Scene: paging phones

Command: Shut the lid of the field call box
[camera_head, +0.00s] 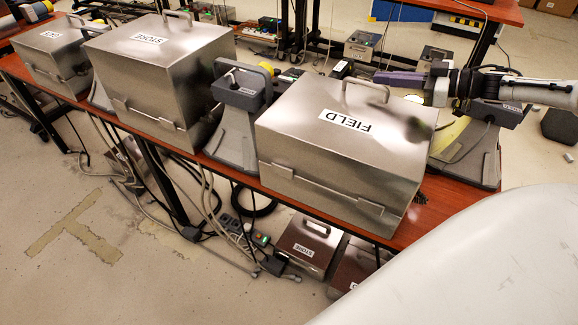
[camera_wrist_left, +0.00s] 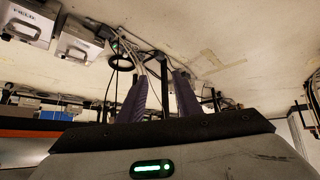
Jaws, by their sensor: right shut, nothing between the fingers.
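The field call box (camera_head: 335,150) is a silver metal box on the red-brown table, with a "FIELD" label and a handle (camera_head: 366,92) on its lid. The lid lies down on the body, and a seam with latches runs across the front. No gap shows at the seam. My right gripper (camera_head: 382,77) has purple fingers and is shut and empty. It is just behind and above the lid handle; I cannot tell whether it touches. My left gripper (camera_wrist_left: 160,85) shows only in the left wrist view, its two fingers apart with nothing between them.
A larger silver box labelled "STORE" (camera_head: 155,65) and a smaller silver box (camera_head: 55,55) stand to the left on the table. A grey phone stand (camera_head: 238,110) is between the boxes. Cables and boxes lie on the floor below.

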